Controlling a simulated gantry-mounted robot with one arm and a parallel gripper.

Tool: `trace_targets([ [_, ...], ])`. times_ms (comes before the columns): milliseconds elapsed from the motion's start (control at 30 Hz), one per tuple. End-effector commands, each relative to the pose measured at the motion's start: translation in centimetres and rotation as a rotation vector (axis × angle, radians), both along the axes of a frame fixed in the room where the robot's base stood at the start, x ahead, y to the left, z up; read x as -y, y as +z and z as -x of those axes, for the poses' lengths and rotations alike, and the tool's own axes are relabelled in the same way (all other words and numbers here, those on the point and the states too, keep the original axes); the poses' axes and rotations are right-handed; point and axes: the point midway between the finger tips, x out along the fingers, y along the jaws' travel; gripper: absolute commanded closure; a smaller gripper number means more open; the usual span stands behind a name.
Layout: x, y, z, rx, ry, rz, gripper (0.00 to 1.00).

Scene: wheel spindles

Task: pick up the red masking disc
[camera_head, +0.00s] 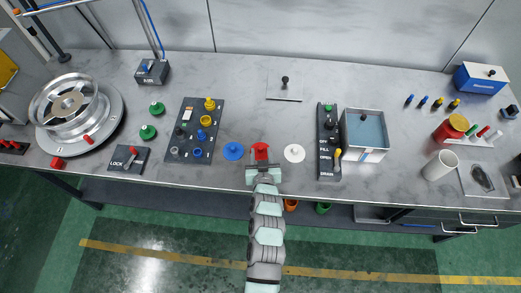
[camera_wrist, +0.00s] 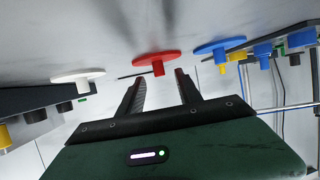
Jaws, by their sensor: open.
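The red masking disc (camera_head: 261,146) lies on the grey bench near its front edge, between a blue disc (camera_head: 233,150) and a white disc (camera_head: 294,153). My gripper (camera_head: 262,167) is at the bench edge just in front of the red disc. In the wrist view the red disc (camera_wrist: 157,60) shows with its short stem, ahead of the open fingers (camera_wrist: 160,85) and roughly between them. Nothing is between the fingers, and a gap to the stem appears to remain. The white disc (camera_wrist: 77,77) and blue disc (camera_wrist: 219,47) flank it there.
A dark panel (camera_head: 194,130) with colored knobs stands left of the discs. A dark switch strip (camera_head: 327,143) and a bin of blue liquid (camera_head: 365,135) stand to the right. A wheel (camera_head: 70,108) sits far left.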

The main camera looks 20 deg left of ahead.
Motion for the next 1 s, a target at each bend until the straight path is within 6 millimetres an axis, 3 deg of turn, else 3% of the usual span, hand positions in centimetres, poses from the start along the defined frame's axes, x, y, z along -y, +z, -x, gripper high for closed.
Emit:
trace_targets([
  [200,-0.9,-0.9,-1.8,-0.004,0.001,0.001,0.59],
  [433,-0.9,-1.0,-1.9,-0.004,0.000,0.002,0.59],
  [933,-0.9,-1.0,-1.9,-0.003,0.000,0.001,0.99],
  [1000,-0.9,-1.0,-1.9,-0.003,0.000,0.001,1.00],
])
